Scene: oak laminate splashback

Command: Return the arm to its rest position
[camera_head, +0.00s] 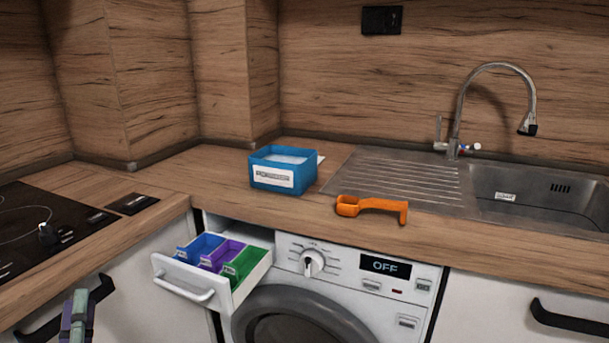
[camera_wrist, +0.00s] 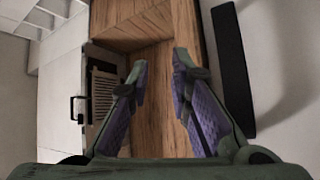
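My gripper (camera_wrist: 160,66) is open in the wrist view, with a gap between its purple-padded fingers and nothing held. In the head view only part of my gripper (camera_head: 77,316) shows, at the lower left in front of the white cabinet under the hob. It is apart from the objects on the counter.
A washing machine's detergent drawer (camera_head: 180,277) is pulled out, with blue, purple and green compartments. Its display (camera_head: 386,267) reads OFF. A blue box (camera_head: 283,170) and an orange scoop (camera_head: 371,206) are on the counter, near the sink (camera_head: 545,190). A black hob (camera_head: 40,235) is at left.

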